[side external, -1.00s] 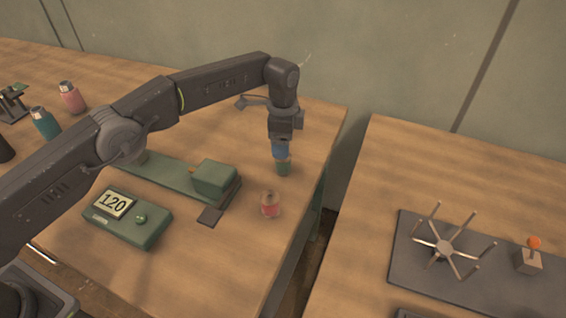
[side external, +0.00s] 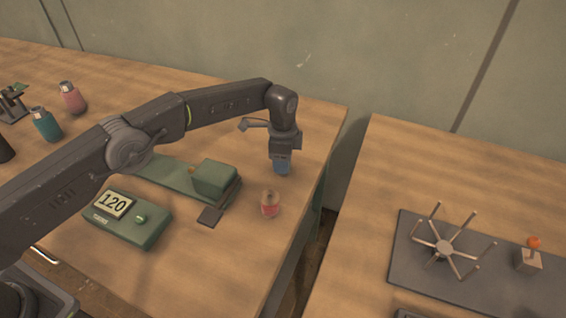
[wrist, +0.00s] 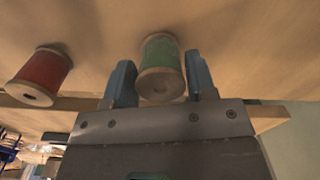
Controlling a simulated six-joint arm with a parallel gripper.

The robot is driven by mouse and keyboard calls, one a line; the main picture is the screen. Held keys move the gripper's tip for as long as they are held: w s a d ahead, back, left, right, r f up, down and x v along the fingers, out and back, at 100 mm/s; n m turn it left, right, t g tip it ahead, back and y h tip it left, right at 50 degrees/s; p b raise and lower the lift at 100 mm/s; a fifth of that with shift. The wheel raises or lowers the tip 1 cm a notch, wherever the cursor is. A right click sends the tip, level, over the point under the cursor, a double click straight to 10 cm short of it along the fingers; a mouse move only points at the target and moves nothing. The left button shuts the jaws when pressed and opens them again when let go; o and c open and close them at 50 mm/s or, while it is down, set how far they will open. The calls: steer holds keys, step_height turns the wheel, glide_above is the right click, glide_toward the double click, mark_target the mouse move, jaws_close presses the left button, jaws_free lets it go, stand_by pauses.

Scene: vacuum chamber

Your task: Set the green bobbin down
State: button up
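The green bobbin (wrist: 161,58) stands between the two blue fingers of my gripper (wrist: 161,85) in the wrist view, its pale flange facing the camera. The fingers are apart on either side of it, with narrow gaps that suggest they are not clamped. In the side view my gripper (side external: 282,167) is low over the table (side external: 250,240), near its right edge, and its fingers hide the green bobbin.
A red bobbin (side external: 270,204) stands just in front of my gripper; it also shows at left in the wrist view (wrist: 40,77). A green device (side external: 214,180) is to the left, with a display box reading 120 (side external: 128,218). A second table (side external: 390,160) lies across a gap.

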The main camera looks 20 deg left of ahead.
steer(key=c, duration=0.6)
steer(key=shift+r, duration=0.15)
